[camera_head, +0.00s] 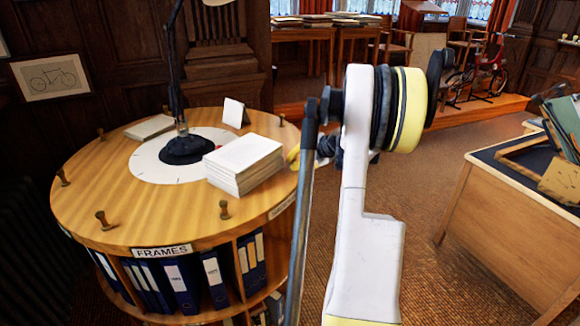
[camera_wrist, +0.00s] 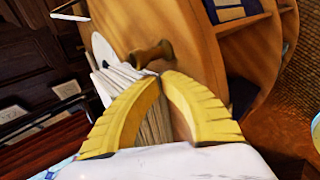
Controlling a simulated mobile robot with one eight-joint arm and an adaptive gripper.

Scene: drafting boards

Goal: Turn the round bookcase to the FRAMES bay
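The round bookcase (camera_head: 110,185) has a wooden top with several short brown pegs around its rim. Its FRAMES label (camera_head: 163,251) faces the front, above a bay of blue binders (camera_head: 180,285); part of another label shows at the right, cut by my arm. My gripper (camera_head: 293,156) is mostly hidden behind my arm at the bookcase's right edge. In the wrist view, its yellow fingers (camera_wrist: 161,77) arch together with their tips nearly meeting and nothing clearly between them. A rim peg (camera_wrist: 150,55) is just beyond the tips; contact is unclear.
On the top stand a paper stack (camera_head: 243,163), a white card (camera_head: 235,112), a flat book (camera_head: 150,127) and a black lamp base (camera_head: 187,149) on a white disc (camera_head: 150,168). A drafting desk (camera_head: 500,220) stands at right. Carpet (camera_head: 430,180) between is clear.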

